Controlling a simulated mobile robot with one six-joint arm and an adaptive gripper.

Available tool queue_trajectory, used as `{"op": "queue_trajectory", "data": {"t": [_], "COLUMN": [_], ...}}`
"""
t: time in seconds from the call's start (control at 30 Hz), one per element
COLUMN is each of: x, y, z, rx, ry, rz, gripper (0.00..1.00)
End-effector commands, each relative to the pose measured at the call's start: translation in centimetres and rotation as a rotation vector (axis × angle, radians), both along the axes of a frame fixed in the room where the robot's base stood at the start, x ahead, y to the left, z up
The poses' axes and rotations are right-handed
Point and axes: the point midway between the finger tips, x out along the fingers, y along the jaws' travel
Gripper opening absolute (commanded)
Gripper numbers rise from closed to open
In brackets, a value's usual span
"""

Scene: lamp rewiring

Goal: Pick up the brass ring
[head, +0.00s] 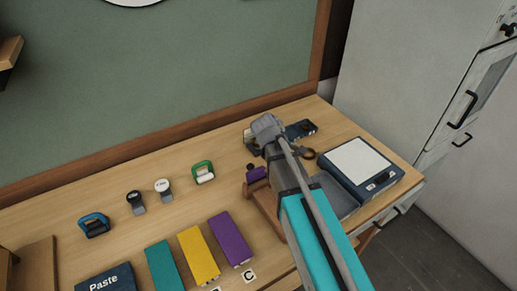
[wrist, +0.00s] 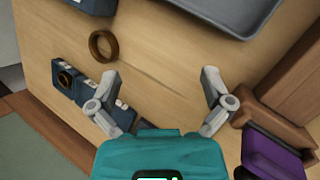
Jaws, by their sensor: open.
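The brass ring (wrist: 92,44) lies flat on the wooden table in the wrist view, up and to the left of my gripper. It also shows in the head view (head: 309,154), just right of my arm's end. My gripper (wrist: 161,77) is open, with bare tabletop between its two grey fingers. The ring is outside the jaws, beyond the left fingertip and apart from it. In the head view my arm hides most of the gripper.
A dark blue block (wrist: 68,82) with a dark round piece sits close to the left finger. A grey tray (wrist: 200,12) is at the top. A purple item (wrist: 268,155) and a brown wooden stand (wrist: 285,98) are at the right. A blue-framed white pad (head: 360,162) lies right of my arm.

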Motion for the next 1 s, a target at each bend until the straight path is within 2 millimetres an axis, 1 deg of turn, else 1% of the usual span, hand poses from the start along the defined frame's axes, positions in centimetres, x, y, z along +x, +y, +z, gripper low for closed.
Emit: {"op": "queue_trajectory", "data": {"t": [0.03,0.17,0.3,0.37,0.53,0.6,0.7,0.83,1.0], "x": [1.2,2.9,4.4,5.0,6.4,6.8,7.0,7.1,7.0], "y": [1.6,4.6,8.3,10.0,15.3,17.6,20.3,22.7,23.9], "z": [-0.9,-1.2,-1.5,-1.5,-1.6,-1.4,-1.2,-0.9,-0.6], "rx": [-0.043,-0.164,-0.294,-0.353,-0.53,-0.605,-0.693,-0.771,-0.815], "ry": [0.015,0.059,0.11,0.133,0.203,0.233,0.272,0.306,0.326], "rz": [0.067,0.232,0.393,0.459,0.641,0.706,0.78,0.837,0.868], "gripper": [1.0,1.0,1.0,1.0,1.0,1.0,1.0,1.0,1.0]}}
